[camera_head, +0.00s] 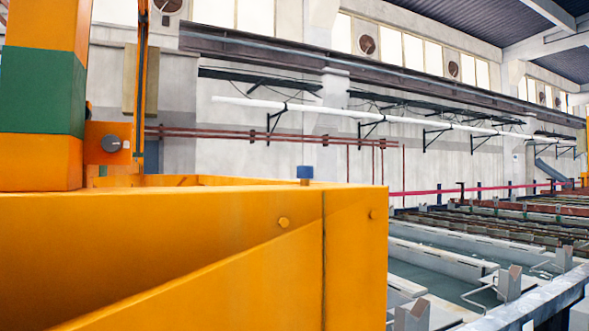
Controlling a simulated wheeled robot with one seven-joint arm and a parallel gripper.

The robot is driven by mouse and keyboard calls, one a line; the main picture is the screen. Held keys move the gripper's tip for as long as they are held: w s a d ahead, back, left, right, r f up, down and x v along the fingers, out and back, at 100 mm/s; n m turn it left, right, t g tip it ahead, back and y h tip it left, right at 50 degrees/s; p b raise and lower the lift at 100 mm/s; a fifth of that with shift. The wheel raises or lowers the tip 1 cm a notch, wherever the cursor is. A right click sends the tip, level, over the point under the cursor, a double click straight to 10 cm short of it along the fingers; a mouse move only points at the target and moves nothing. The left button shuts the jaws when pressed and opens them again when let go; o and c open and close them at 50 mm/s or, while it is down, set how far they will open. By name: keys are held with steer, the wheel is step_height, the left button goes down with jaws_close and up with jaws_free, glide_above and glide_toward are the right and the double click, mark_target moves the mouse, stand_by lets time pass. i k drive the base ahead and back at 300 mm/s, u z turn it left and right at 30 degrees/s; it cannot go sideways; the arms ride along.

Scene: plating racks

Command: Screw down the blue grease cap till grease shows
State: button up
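The blue grease cap (305,172) is small and round. It shows just above the top edge of a large orange machine housing (200,215), near the middle of the head camera view. A short darker piece shows under the cap, and its lower part is hidden by the housing's edge. No grease can be made out around it at this size. My gripper is not in view.
An orange and green post (42,90) rises at the left, with a grey knob (111,143) on an orange plate beside it. Tanks (435,265) with metal rails fill the right. Open air lies above the cap.

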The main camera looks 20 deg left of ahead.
mark_target(303, 172)
steer(key=k, duration=0.2)
steer(key=u, duration=0.8)
